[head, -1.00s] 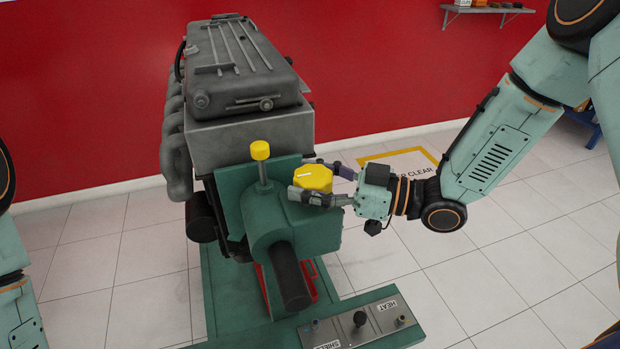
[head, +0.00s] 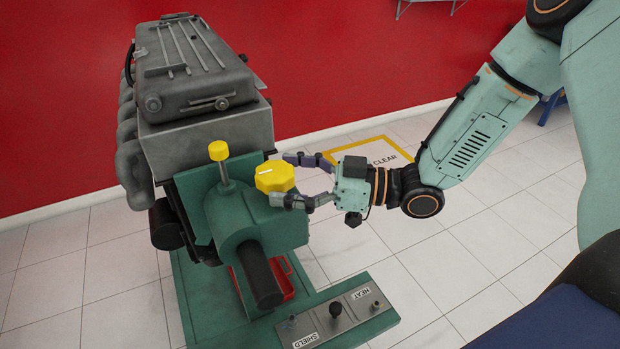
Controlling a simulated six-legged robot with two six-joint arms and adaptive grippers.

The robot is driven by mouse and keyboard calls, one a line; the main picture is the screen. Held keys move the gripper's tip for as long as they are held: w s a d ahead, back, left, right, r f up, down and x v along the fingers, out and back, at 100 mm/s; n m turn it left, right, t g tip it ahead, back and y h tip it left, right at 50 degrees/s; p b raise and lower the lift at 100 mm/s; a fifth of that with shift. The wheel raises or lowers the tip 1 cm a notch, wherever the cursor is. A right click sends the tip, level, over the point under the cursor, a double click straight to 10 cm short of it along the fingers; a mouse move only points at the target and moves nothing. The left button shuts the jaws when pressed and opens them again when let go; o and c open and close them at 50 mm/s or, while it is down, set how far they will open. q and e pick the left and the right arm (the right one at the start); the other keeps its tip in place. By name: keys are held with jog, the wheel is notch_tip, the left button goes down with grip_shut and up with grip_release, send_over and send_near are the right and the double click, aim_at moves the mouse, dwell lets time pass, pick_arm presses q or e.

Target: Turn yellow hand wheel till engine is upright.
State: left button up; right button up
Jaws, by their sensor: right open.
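The yellow hand wheel (head: 274,177) sits on the right side of the green gearbox housing (head: 262,222). The grey engine (head: 200,90) is mounted behind the housing, with its cover on top; it looks near upright, with a slight tilt in the picture. My right gripper (head: 292,178) is open at the right of the wheel. Its upper finger is apart from the wheel; the lower finger is close to the wheel's lower right edge, and I cannot tell if they touch. My left gripper is not in view.
A yellow-topped lever (head: 219,151) stands left of the wheel. A black bar (head: 260,275) sticks out below the housing. A control panel (head: 336,315) with HEAT and SHIELD labels lies in front. Tiled floor to the right is clear, with a yellow-edged KEEP CLEAR marking (head: 372,148).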

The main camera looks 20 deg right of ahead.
aim_at(294, 179)
jog(key=shift+v, duration=2.45)
jog(key=shift+x, duration=3.8)
jog(key=shift+d, duration=0.1)
